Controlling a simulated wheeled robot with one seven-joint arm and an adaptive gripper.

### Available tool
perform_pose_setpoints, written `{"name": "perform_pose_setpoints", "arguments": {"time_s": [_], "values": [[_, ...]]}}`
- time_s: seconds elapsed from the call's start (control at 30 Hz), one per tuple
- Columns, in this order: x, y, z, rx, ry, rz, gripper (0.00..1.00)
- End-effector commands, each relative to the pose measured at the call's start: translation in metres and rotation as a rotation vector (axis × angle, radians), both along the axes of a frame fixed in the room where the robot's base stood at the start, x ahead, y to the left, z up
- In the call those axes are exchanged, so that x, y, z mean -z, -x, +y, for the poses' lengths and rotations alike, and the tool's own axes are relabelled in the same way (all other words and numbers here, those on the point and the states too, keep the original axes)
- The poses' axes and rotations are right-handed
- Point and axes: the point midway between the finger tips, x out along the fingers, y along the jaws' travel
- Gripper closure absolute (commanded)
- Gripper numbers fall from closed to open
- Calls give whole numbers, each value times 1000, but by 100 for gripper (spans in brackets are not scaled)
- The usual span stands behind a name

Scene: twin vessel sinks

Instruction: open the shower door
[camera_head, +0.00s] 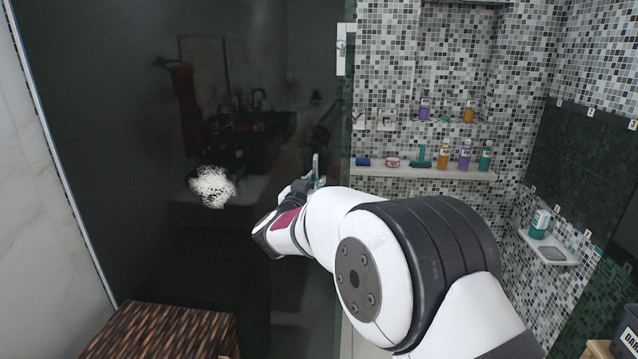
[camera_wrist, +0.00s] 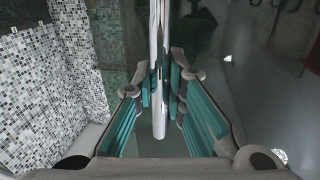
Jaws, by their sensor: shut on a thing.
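The shower door (camera_head: 130,130) is a large dark, reflective glass panel filling the left of the head view. Its right edge stands beside the tiled shower interior. A slim upright chrome handle (camera_head: 316,165) is on the door near that edge. In the wrist view the handle (camera_wrist: 159,70) runs down the middle, between my gripper's teal finger pads. My gripper (camera_wrist: 161,88) is shut on the handle, with one finger on each side. In the head view my gripper (camera_head: 306,184) is at the handle, partly hidden by my arm.
A woven brown box (camera_head: 165,330) stands low in front of the glass. Inside the shower, a white shelf (camera_head: 425,173) holds several bottles, and a corner shelf (camera_head: 548,248) holds one more. A marble wall (camera_head: 35,220) is at the far left.

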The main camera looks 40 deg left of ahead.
Motion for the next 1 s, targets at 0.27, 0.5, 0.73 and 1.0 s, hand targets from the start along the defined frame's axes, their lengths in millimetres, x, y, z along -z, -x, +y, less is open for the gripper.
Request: {"name": "perform_pose_setpoints", "arguments": {"time_s": [0.27,0.5,0.73,1.0], "values": [[1,0,0,-2,1,1,70],[0,0,0,-1,0,0,67],[-1,8,-2,-2,0,0,67],[-1,50,-20,-5,2,0,67]]}}
